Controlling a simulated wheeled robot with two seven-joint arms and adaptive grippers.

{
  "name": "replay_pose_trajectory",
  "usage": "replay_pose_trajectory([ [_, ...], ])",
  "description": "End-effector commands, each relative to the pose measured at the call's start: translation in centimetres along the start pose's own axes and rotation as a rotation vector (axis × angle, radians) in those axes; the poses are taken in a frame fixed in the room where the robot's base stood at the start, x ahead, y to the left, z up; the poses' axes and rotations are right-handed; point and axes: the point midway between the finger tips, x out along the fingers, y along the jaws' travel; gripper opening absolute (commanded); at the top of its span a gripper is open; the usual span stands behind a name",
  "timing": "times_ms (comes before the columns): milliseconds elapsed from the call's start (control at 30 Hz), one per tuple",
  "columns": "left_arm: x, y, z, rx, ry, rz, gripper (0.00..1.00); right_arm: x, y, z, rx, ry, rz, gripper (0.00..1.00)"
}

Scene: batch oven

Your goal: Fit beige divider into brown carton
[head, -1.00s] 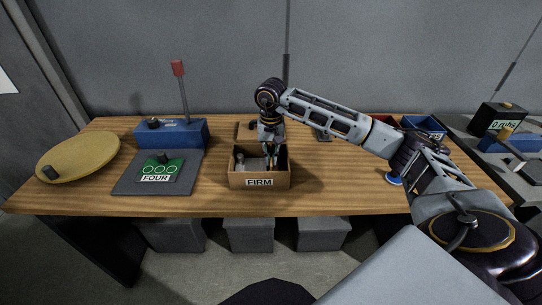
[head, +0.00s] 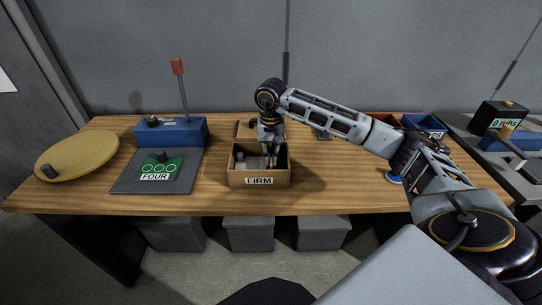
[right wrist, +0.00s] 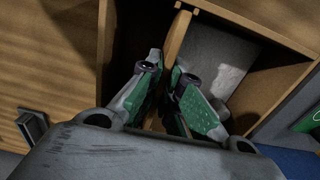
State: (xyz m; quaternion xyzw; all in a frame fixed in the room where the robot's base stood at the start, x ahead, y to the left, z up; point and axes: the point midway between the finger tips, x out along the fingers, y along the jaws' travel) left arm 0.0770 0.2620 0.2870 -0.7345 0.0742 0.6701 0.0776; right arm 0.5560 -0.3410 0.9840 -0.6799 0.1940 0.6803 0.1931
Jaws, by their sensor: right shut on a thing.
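The brown carton (head: 259,181), labelled FIRM, stands open at the front middle of the table. My right gripper (head: 269,163) points down into its right part. In the right wrist view, the right gripper (right wrist: 167,85) is shut on the upright beige divider (right wrist: 178,34), of which a thin edge shows. The divider stands between the carton's walls (right wrist: 255,28), with a dark space on one side and a grey item on the other. The fingers hide its lower part, so I cannot tell how deep it sits. My left gripper is not in view.
A blue box with a red-tipped lever (head: 172,132), a grey mat (head: 138,181) with a green FOUR card (head: 160,170), and a round tan board (head: 78,155) are at left. Red and blue bins (head: 424,124) stand at the right. Table beside the carton is clear.

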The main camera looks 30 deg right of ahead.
Motion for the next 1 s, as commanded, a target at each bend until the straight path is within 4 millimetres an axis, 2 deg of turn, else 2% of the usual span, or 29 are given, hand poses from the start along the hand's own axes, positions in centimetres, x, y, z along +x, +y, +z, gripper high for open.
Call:
replay_pose_trajectory([
  [1000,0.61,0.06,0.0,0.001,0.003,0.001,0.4,0.84,0.01,0.0,0.0,0.0,0.0,0.0],
])
